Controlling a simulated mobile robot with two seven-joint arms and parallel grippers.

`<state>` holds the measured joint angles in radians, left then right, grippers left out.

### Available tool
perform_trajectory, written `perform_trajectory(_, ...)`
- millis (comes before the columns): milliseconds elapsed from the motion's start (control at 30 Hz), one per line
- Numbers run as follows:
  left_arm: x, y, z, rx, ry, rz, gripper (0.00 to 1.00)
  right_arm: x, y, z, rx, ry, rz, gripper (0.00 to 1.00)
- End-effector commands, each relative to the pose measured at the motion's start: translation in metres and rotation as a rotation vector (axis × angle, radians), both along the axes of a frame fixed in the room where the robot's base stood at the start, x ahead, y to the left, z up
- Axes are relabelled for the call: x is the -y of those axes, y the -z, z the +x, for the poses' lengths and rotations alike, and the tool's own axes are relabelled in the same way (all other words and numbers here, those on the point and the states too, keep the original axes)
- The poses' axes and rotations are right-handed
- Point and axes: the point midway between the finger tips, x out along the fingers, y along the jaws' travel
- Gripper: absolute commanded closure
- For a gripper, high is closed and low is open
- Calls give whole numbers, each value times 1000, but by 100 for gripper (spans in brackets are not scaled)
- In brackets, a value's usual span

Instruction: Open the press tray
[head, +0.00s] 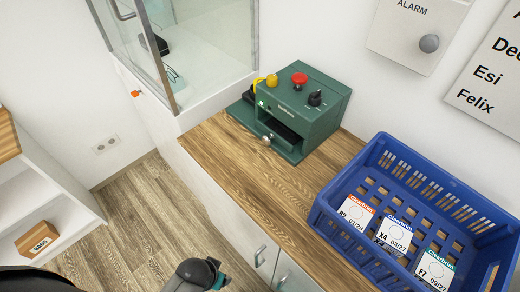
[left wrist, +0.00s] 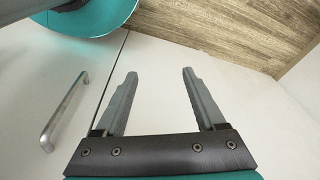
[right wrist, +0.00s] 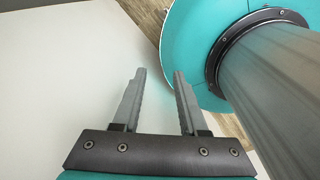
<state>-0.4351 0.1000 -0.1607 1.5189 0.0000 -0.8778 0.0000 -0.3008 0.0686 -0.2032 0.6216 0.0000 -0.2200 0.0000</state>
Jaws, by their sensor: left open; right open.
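The press (head: 318,110) is a dark green box on the wooden counter, with a red button (head: 299,79), a yellow knob and a black knob on top. Its front has a dark slot, and a small pale knob (head: 265,139) sits low on that front, seemingly on the press tray. I cannot tell how far the tray is out. My left gripper (left wrist: 160,73) is open and empty in the left wrist view, in front of a white cabinet surface. My right gripper (right wrist: 159,72) is open and empty in the right wrist view. Neither wrist view shows the press.
A blue crate (head: 328,215) with several labelled packets stands right of the press. A glass-sided enclosure (head: 215,45) is at the back left. The wooden counter (head: 225,160) is bare in front of the press. A cabinet handle (left wrist: 65,110) shows in the left wrist view.

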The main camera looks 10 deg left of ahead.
Motion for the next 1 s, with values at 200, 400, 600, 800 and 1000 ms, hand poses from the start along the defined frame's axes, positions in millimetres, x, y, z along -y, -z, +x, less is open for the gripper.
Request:
perform_trajectory(200,3,-53,25,41,-2,-5,28,5,5,1,2,-2,-7,58)
perform_trajectory(400,3,-108,45,103,18,-14,28,9,9,1,2,-3,-12,58)
perform_trajectory(600,9,-174,84,301,159,-57,28,10,15,1,2,-1,-13,58)
perform_trajectory(800,21,-206,130,549,345,-130,28,11,16,1,1,0,-14,58)
perform_trajectory(1000,17,-226,164,745,444,-179,28,11,16,1,1,1,-14,58)
